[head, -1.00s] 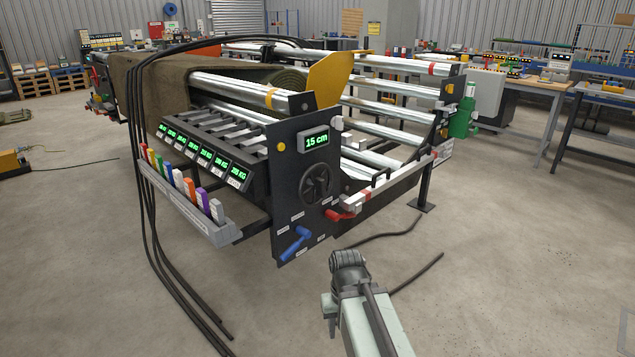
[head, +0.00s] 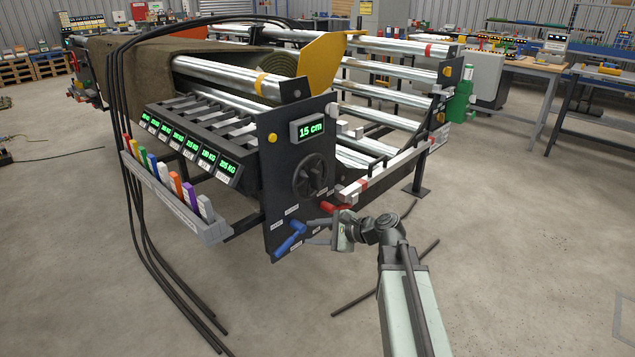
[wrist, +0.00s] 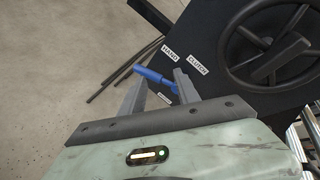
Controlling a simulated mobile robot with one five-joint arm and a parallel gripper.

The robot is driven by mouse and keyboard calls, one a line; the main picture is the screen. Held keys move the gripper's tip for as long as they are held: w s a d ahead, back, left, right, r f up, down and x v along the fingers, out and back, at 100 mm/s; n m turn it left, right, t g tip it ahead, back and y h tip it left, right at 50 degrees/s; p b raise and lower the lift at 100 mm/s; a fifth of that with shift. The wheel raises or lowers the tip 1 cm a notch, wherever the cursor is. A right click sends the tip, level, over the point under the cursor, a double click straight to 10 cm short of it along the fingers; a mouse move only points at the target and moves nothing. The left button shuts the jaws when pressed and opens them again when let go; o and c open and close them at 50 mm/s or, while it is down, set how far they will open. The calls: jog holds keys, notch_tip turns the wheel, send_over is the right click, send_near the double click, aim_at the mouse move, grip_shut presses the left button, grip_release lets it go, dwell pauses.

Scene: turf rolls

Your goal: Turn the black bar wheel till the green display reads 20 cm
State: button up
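The black bar wheel (head: 310,176) is on the dark end plate of the machine, below the green display (head: 310,129), which reads 15 cm. In the wrist view the wheel (wrist: 234,62) is at the upper right, partly cut off by the frame edge, with a bar across it. My gripper (head: 311,233) is below and right of the wheel in the head view. In the wrist view my gripper (wrist: 160,82) has its two fingers apart and nothing is clearly held. The blue lever (wrist: 152,77) shows between and beyond the fingertips. I cannot tell whether they touch it.
The blue lever (head: 290,240) and a red lever (head: 334,207) stick out from the end plate near the wheel. A row of scale displays (head: 190,145) and a tray of coloured tabs (head: 180,200) are to the left. Floor at the right is open.

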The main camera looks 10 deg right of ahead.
aim_at(319, 182)
jog(key=w+d+r+m+t, duration=0.55)
jog(key=d+r+m, duration=0.25)
jog(key=r+m, duration=0.2)
jog(key=shift+t+y, duration=0.25)
jog(key=shift+y, duration=0.15)
jog(key=x, duration=0.7)
jog(key=shift+w+a, duration=0.1)
jog(key=shift+a, duration=0.05)
grip_shut()
